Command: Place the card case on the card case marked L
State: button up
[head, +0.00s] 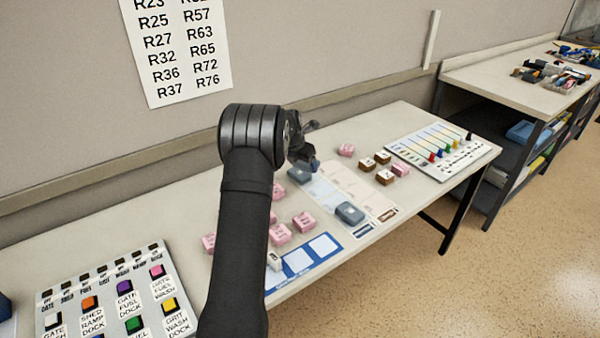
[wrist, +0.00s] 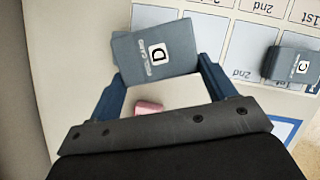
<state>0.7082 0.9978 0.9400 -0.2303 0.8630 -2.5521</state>
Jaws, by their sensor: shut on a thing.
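A blue-grey card case marked D (wrist: 158,50) is between the blue fingertips of my gripper (wrist: 162,78) in the wrist view, and the gripper is shut on it. It appears a little tilted in that picture. In the head view, my gripper (head: 308,163) is beyond my black arm, by the left edge of the card mat, and partly hides the grey-blue case (head: 299,175). A second blue-grey card case, marked C (wrist: 296,67), lies on the mat to the right; it also shows in the head view (head: 349,213). I cannot make out a case marked L.
The pale mat (head: 345,180) has printed cells. Several pink blocks (head: 304,221) lie left of it, and brown blocks (head: 385,178) lie right. A blue-edged card (head: 322,244) is at the front, a slider panel (head: 470,150) at far right, a button panel (head: 75,300) at lower left.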

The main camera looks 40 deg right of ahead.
aim_at(302, 178)
jog(key=shift+w+a+f, duration=0.1)
jog(key=shift+w+f, duration=0.3)
jog(key=shift+w, duration=0.05)
jog(key=shift+f, duration=1.85)
jog(key=shift+f, duration=0.2)
jog(key=o, duration=1)
jog(key=shift+r, duration=0.3)
jog(key=v, duration=1.2)
jog(key=shift+f, duration=0.1)
